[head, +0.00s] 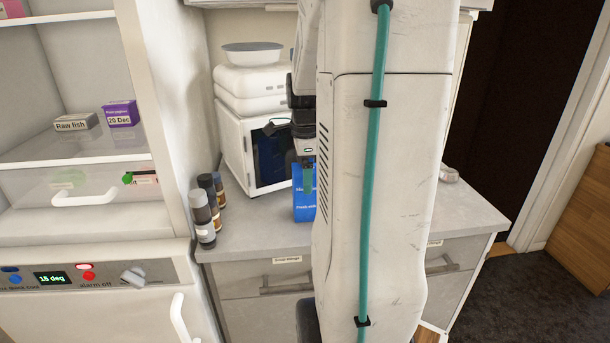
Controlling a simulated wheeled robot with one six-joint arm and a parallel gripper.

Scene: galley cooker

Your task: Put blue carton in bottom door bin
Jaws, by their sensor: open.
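The blue carton (304,207) stands upright on the grey worktop, in front of the white microwave-like box. My arm hides its right side. My gripper (296,152) is open, at the carton's upper part. One dark finger with a green pad overlaps the carton's front; I cannot tell whether it touches. The fridge (75,190) at the left shows its open interior with shelves. No door bin can be made out in this view.
The white box (238,150) carries stacked containers and a bowl (252,54). The fridge holds a raw fish box (76,122) and a purple box (121,113). Drawers sit under the worktop.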

